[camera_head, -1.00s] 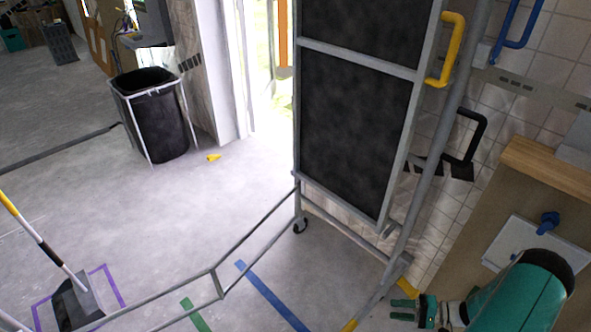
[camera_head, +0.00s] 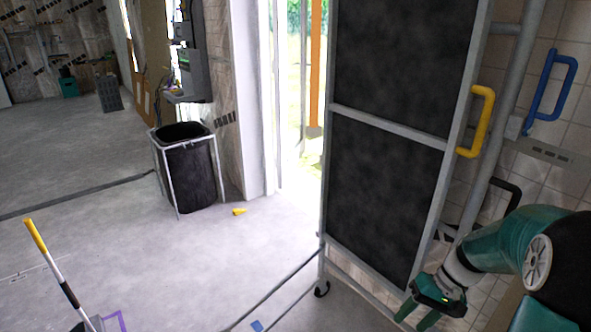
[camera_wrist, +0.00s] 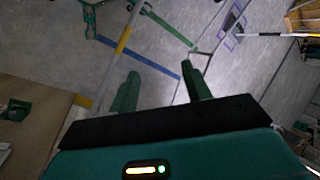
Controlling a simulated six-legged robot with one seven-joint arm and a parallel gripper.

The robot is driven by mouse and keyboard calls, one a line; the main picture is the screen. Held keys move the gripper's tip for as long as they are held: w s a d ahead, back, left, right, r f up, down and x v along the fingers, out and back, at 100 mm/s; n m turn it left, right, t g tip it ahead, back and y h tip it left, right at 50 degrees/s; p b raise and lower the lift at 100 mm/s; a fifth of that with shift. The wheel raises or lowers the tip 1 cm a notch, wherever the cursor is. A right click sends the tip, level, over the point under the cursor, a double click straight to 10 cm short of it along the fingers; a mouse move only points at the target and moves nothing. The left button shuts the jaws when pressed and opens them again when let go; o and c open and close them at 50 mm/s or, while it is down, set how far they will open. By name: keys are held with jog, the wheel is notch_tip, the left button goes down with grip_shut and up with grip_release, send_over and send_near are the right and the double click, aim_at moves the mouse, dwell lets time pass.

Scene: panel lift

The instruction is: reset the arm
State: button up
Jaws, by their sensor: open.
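My gripper (camera_head: 417,318) is at the lower right of the head view, at the end of my teal arm, in front of the lower right part of the panel frame. It is open and its two green fingers hold nothing. In the wrist view my gripper (camera_wrist: 162,90) shows its fingers spread apart above the grey floor. The dark panel (camera_head: 385,190) stands upright in a grey wheeled frame, with a yellow handle (camera_head: 483,122) on its right side. I cannot tell from the head view whether my gripper touches the frame.
A blue handle (camera_head: 553,90) is on the tiled wall at right. A black bin (camera_head: 190,172) stands by the doorway, with a small yellow object (camera_head: 239,212) beside it. A broom-like tool (camera_head: 62,275) is at lower left. The floor between is mostly clear. A wooden surface (camera_wrist: 30,135) shows in the wrist view.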

jog(key=s+a+r+t+h, duration=0.2)
jog(key=s+a+r, duration=0.3)
jog(key=r, duration=0.3)
jog(key=s+a+r+n+t+h, duration=0.1)
jog(key=s+a+r+t+h, duration=0.2)
jog(key=s+a+r, duration=0.3)
notch_tip(320, 180, up, 3)
jog(key=shift+s+t+h, duration=0.3)
jog(key=shift+s+t, duration=0.5)
jog(key=shift+t, duration=0.1)
jog(key=shift+a, duration=0.1)
jog(key=shift+c, duration=1.3)
jog(key=shift+s, duration=0.15)
